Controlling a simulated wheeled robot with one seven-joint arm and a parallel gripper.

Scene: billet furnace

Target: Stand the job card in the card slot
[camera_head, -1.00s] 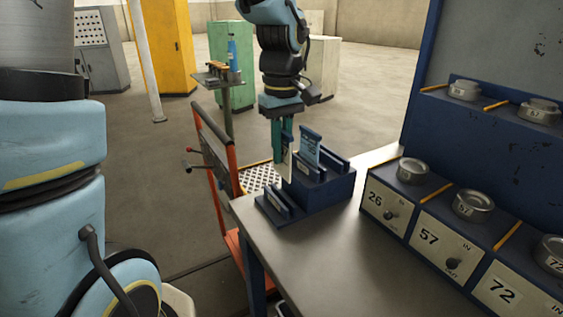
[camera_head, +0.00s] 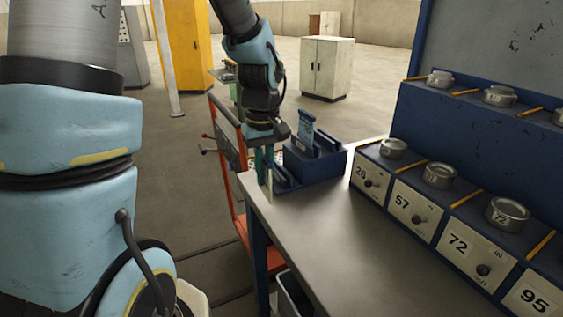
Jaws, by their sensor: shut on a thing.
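My gripper (camera_head: 264,164) points down with its green fingers shut on the job card (camera_head: 268,186). Only a thin pale strip of the card shows, upright below the fingers. The gripper is at the left end of the stepped blue rack (camera_head: 322,170), over the table's far left corner. The rack's low front step with its slot (camera_head: 286,183) lies just right of the card. I cannot tell whether the card touches the step or is in a slot. A blue card (camera_head: 306,130) stands in the rack's higher part.
The grey table top (camera_head: 325,230) is clear in front of the rack. Numbered blue bins (camera_head: 415,212) with round tins line its right side. An orange-red trolley frame (camera_head: 228,160) stands close at the table's left. A pale cabinet (camera_head: 327,68) stands behind.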

